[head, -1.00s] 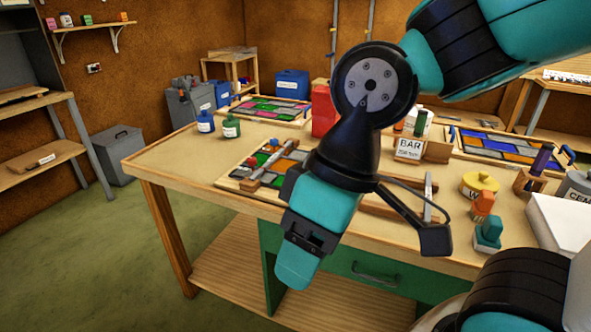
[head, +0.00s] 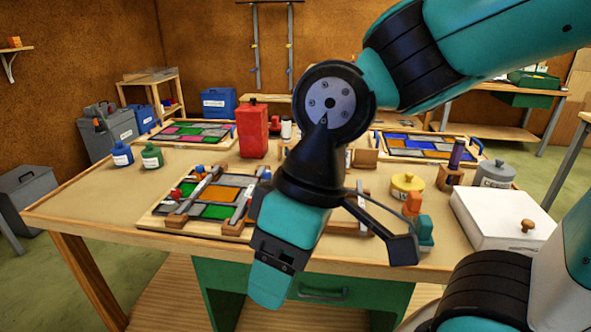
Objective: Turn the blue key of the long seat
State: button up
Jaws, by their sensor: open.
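A leaded panel (head: 151,220) with green, orange and grey panes lies on a board on the near left of the table. A long bar (head: 190,192) lies slanted across its left side, with a red knob (head: 176,194) near its lower part and a blue knob (head: 199,168) near its far end. A second bar (head: 240,203) lies at the panel's right. A small blue piece (head: 266,174) shows beside my arm. Which blue piece is the long seat's key I cannot tell. My gripper (head: 268,284) is open and empty, hanging in front of the table edge, right of the panel.
Behind the panel stand a red canister (head: 254,130) and blue and green bottles (head: 151,157). Two more panels lie at the back (head: 193,133) and right (head: 428,146). A white box (head: 495,217) and a yellow pot (head: 407,185) fill the right side. My arm hides the table's middle.

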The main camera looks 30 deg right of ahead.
aim_at(267, 175)
jog(key=z, duration=0.1)
jog(key=k, duration=0.35)
jog(key=u, duration=1.35)
jog(key=i, duration=0.8)
jog(key=z, duration=1.1)
jog(key=i, duration=0.7)
jog(key=z, duration=0.8)
